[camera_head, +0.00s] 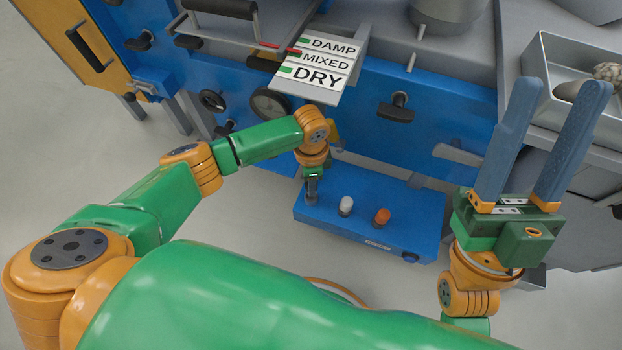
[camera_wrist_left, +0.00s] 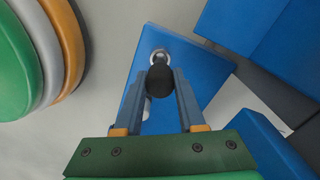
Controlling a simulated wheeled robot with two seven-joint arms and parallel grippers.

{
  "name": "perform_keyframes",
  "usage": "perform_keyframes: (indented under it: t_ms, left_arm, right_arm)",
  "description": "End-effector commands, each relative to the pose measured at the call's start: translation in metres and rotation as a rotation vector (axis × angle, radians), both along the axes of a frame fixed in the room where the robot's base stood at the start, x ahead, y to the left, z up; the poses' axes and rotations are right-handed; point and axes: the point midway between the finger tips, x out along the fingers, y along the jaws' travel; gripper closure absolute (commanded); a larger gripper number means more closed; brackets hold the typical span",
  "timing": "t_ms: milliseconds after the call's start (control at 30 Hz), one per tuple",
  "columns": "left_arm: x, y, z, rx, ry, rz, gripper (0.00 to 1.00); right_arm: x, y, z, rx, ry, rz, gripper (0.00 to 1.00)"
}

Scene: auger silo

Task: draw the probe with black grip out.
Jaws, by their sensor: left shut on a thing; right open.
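The probe with the black grip (camera_wrist_left: 160,80) is between the fingers of my left gripper (camera_wrist_left: 166,78) in the left wrist view. The gripper is shut on the grip. A pale metal ring (camera_wrist_left: 160,55) shows beside the grip on the blue box (camera_wrist_left: 140,68); how deep the probe sits is hidden. In the head view my left gripper (camera_head: 311,190) points down at the left end of the blue box (camera_head: 420,215). A white grip (camera_head: 346,204) and an orange grip (camera_head: 382,216) stand on the box to its right. My right gripper (camera_head: 558,90) is open and empty, fingers raised.
A sign reading DAMP, MIXED, DRY (camera_head: 318,65) is fixed to the blue machine (camera_head: 350,120) behind the box. A grey tray (camera_head: 545,85) with roundish objects is at the right, behind my right gripper. Grey floor is clear at left.

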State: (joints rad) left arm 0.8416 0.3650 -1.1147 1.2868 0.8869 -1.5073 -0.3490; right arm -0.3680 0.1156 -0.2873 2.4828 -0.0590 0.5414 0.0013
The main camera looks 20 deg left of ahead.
Motion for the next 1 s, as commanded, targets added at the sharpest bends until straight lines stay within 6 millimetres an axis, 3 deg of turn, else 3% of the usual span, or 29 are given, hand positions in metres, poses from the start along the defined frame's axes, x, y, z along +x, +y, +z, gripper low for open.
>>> perform_keyframes:
  t_ms: [1000]
  left_arm:
    - [0.0,0.0,0.013,-0.001,0.0,0.0,1.0]
  right_arm:
    - [0.059,0.006,-0.044,-0.098,0.39,-0.037,0.5]
